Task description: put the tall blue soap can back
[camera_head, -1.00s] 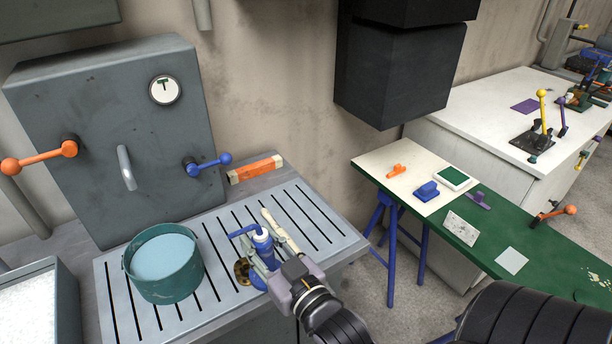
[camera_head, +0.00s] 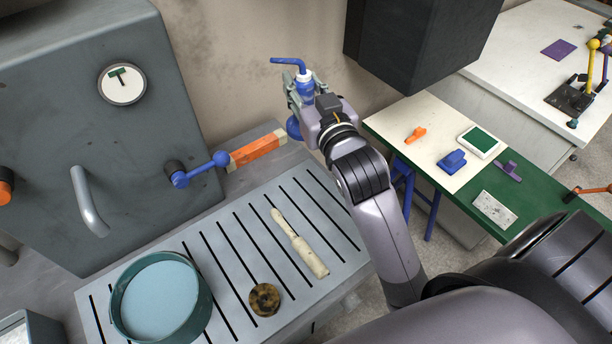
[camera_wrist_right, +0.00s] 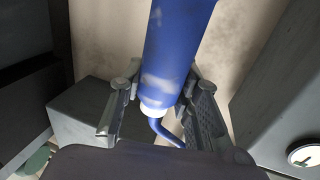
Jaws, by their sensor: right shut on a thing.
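The tall blue soap can (camera_head: 305,87), with a white collar and a bent blue spout, is held up in front of the wall. It looks roughly upright, spout at the top pointing left. My right gripper (camera_head: 302,98) is shut around its upper part. The gripper hides part of the can's middle, and its blue lower end shows below the fingers. In the right wrist view the can's scuffed blue body (camera_wrist_right: 178,50) lies between the fingers of the right gripper (camera_wrist_right: 163,105). My left gripper is not in view.
Below is a slotted grey worktop (camera_head: 235,235) with a teal tub (camera_head: 197,318), a brown round piece (camera_head: 265,299) and a cream stick-like tool (camera_head: 300,243). An orange block (camera_head: 257,149) lies behind. A dark box (camera_head: 425,45) hangs right of the can. A green-and-white table (camera_head: 440,185) stands at right.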

